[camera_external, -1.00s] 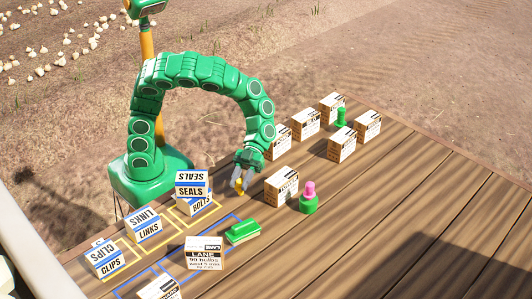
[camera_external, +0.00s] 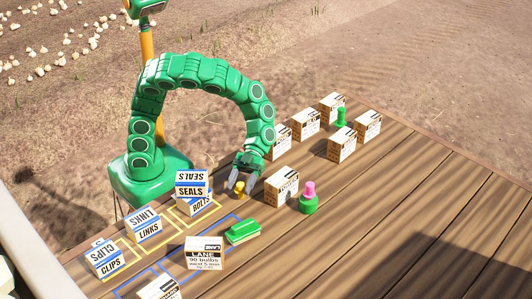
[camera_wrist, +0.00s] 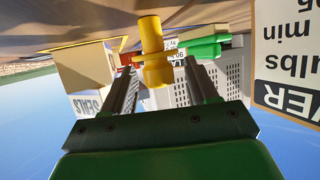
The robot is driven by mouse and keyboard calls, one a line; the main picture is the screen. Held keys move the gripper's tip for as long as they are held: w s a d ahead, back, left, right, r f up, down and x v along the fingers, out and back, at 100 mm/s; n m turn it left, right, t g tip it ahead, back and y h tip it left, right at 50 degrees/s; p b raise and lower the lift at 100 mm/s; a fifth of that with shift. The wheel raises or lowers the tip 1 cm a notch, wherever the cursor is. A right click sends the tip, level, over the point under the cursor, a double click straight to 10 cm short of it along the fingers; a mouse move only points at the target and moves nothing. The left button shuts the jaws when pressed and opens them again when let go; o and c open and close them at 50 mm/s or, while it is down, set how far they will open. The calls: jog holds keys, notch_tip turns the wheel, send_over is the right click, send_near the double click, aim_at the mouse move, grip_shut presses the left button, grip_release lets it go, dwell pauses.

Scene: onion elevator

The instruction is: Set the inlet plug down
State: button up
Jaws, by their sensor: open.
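A small yellow plug (camera_external: 239,188), which I take to be the inlet plug, stands on the wooden table (camera_external: 370,215) just under my gripper (camera_external: 240,183). In the wrist view the yellow plug (camera_wrist: 155,55) shows upside down between and beyond the two grey fingers, with its base on the table. My gripper (camera_wrist: 165,85) is open, with a gap visible between the fingers and the plug. In the external view the fingers partly hide the plug.
A white carton (camera_external: 281,186) stands close to the right, beside a green piece with a pink top (camera_external: 309,198). The SEALS box (camera_external: 191,185) is stacked at the left. A green block (camera_external: 242,231) lies in front. The table's right side is clear.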

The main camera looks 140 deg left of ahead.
aim_at(240, 184)
jog(key=shift+r, duration=0.2)
jog(key=v, duration=0.5)
jog(key=w+a+r+n+t+y, duration=0.1)
jog(key=w+a+r+t+y, duration=0.2)
jog(key=w+r, duration=0.4)
jog(key=w+a+r+t+y, duration=0.1)
jog(key=w+r+t+y, duration=0.3)
jog(key=r, duration=0.4)
jog(key=a+r+n+t+y, duration=0.3)
jog(key=a+r+n+y, duration=0.4)
jog(key=r+y, duration=0.2)
jog(key=s+d+f+n+g+y, duration=0.1)
jog(key=s+d+f+n+g, duration=0.1)
jog(key=s+f+n+g, duration=0.45)
jog(key=s+d+f+n+g+y, duration=0.1)
jog(key=s+d+f+g, duration=0.2)
jog(key=s+f, duration=0.7)
jog(key=s+d+f+m+g+h, duration=0.1)
jog(key=s+d+f+g+h, duration=0.2)
jog(key=s+d, duration=0.6)
jog(key=s+d+f+m+g+h, duration=0.1)
jog(key=s+d+f+g+h, duration=0.1)
jog(key=s+d, duration=0.7)
jog(key=s+f+g, duration=0.1)
jog(key=s+g, duration=0.1)
jog(key=s, duration=0.6)
jog(key=shift+d+h, duration=0.35)
jog(key=shift+h, duration=0.05)
